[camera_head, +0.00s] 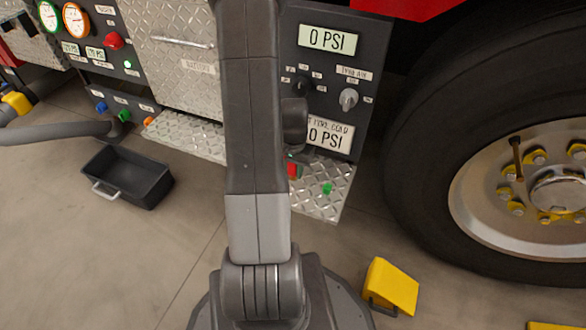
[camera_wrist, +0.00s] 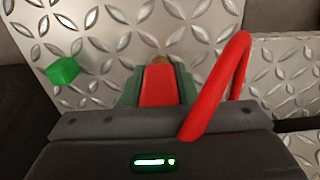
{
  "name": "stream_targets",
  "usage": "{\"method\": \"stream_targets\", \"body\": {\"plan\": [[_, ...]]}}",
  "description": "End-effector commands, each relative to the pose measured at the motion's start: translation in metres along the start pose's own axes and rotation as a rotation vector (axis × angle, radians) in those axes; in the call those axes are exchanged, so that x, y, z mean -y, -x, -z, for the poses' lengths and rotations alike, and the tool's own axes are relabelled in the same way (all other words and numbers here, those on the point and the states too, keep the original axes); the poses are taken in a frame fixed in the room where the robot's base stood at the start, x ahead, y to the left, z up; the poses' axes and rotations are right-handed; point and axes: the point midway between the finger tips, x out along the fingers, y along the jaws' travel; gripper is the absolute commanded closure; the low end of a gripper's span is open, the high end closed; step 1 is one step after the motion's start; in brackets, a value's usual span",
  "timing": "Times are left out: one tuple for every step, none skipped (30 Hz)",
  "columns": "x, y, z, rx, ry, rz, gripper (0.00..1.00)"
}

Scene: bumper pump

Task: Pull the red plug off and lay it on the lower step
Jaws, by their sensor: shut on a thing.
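In the wrist view, the red plug (camera_wrist: 159,84) sits between the two green fingers of my gripper (camera_wrist: 159,72), which is shut on it. Diamond-plate metal lies behind it; I cannot tell whether the plug touches it. In the head view, my arm hides most of the gripper, and a small red part of the plug (camera_head: 293,171) shows at the arm's right edge, over the lower step (camera_head: 318,208). The step is a diamond-plate ledge under the gauge panel. A curved red loop (camera_wrist: 241,60) rises at the right in the wrist view; its ends are partly hidden.
A small green block (camera_wrist: 62,71) is left of the gripper; it shows on the step in the head view (camera_head: 327,188). The gauge panel (camera_head: 318,85) stands behind, the tyre (camera_head: 408,170) to the right. A yellow chock (camera_head: 393,285) and black tray (camera_head: 145,190) are on the floor.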

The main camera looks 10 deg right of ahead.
Motion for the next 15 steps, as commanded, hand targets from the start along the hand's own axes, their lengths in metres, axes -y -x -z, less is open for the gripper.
{"method": "stream_targets", "body": {"plan": [[0.0001,-0.0001,0.0,0.0,0.0,0.0,1.0],[0.0,0.0,0.0,0.0,0.0,0.0,1.0],[0.0,0.0001,0.0,0.0,0.0,0.0,1.0],[0.0,0.0002,0.0,0.0,0.0,0.0,1.0],[0.0,0.0002,-0.0001,0.0,0.0,0.0,1.0],[0.0,0.0002,-0.0001,0.0,0.0,0.0,1.0],[0.0,0.0002,-0.0001,0.0,0.0,0.0,0.69],[0.0,0.0002,-0.0001,0.0,0.0,0.0,0.63],[0.0,0.0002,-0.0001,0.0,0.0,0.0,0.55],[0.0,0.0002,-0.0001,0.0,0.0,0.0,0.49],[0.0,0.0002,-0.0001,0.0,0.0,0.0,0.48],[0.0,0.0002,-0.0001,0.0,0.0,0.0,0.48],[0.0,0.0002,-0.0001,0.0,0.0,0.0,0.48],[0.0,0.0002,-0.0001,0.0,0.0,0.0,0.48],[0.0,0.0002,-0.0001,0.0,0.0,0.0,0.48]]}}
